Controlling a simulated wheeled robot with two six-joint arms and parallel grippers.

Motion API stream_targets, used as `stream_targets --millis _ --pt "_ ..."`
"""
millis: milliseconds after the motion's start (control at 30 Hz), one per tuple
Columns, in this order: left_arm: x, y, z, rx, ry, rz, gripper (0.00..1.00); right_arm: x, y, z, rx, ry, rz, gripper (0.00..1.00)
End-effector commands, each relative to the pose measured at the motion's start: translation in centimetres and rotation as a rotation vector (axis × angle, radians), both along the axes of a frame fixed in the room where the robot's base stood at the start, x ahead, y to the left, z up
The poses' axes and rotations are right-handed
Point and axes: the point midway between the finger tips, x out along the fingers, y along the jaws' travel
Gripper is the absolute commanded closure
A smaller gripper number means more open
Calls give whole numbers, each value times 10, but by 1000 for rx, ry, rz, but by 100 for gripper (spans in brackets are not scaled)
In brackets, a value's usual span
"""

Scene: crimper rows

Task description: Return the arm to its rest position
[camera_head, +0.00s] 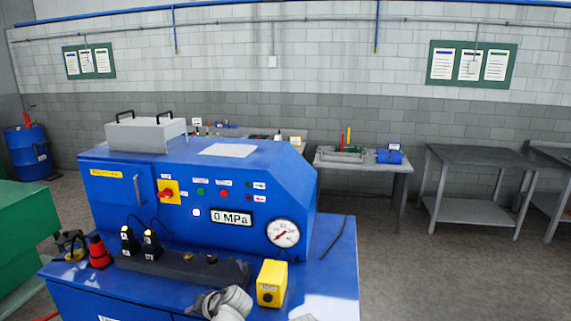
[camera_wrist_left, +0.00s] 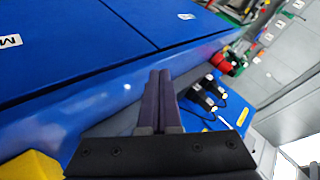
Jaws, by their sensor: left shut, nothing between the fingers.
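My left gripper (camera_wrist_left: 160,75) is shut and empty in the left wrist view, its two dark fingers side by side. Behind the fingers is the dark gripper body. In the head view a grey-white part of my left arm (camera_head: 230,302) shows at the bottom edge, in front of the blue crimper machine (camera_head: 130,205) and left of a yellow box (camera_head: 271,283). The fingers are hard to make out there. My right gripper is in neither view.
The machine has a pressure gauge (camera_head: 283,233), a 0 MPa display (camera_head: 232,219) and a dark block (camera_head: 180,266) on its front deck. A red cone-like item (camera_head: 99,252) stands at its left. A grey table (camera_head: 470,160) stands right; open floor (camera_head: 450,275) lies before it.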

Motion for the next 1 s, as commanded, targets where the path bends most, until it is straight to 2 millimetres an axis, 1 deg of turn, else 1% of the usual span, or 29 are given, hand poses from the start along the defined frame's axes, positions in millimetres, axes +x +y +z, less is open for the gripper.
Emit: stream_targets --millis 33,100,200,300,400,633,767,1000 --pt "-19 -1 -17 -86 64 17 100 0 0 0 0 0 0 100" --pt "-38 -10 -37 -199 143 23 100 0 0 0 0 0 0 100" --pt "-60 -24 -56 -333 231 17 100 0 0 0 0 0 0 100" --pt "-76 -39 -68 -446 297 3 100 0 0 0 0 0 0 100" --pt "-90 -54 -75 -543 349 -18 100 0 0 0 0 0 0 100" --pt "-116 -85 -81 -738 440 -76 100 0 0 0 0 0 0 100" --pt "-124 -110 -89 -703 485 -127 100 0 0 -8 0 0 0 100" --pt "-146 -153 -101 -632 573 -218 100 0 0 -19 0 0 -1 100"
